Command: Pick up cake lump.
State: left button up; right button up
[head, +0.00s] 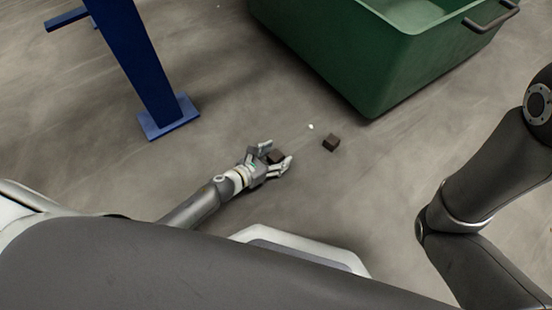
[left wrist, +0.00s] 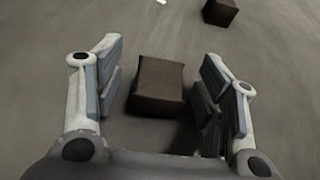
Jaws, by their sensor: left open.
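A dark brown cake lump (left wrist: 160,82) lies on the floor between the open fingers of my left gripper (left wrist: 160,95) in the left wrist view. It stands apart from the left finger and close to the right finger; I cannot tell whether they touch. In the head view my left gripper (head: 276,160) is low near the floor, with the lump (head: 277,156) partly hidden between its fingers. A second dark lump (head: 331,142) lies on the floor to the right, and it also shows at the top of the left wrist view (left wrist: 220,12). My right gripper is not in view.
A green bin (head: 345,55) with a metal handle stands at the top right. A blue post with a foot plate (head: 168,116) stands at the upper left. A small white bit (head: 310,126) lies near the second lump. The grey floor around is mostly clear.

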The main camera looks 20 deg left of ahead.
pick_arm(q)
jog(key=c, duration=1.1)
jog(key=shift+r, duration=0.15)
jog(key=shift+c, duration=0.2)
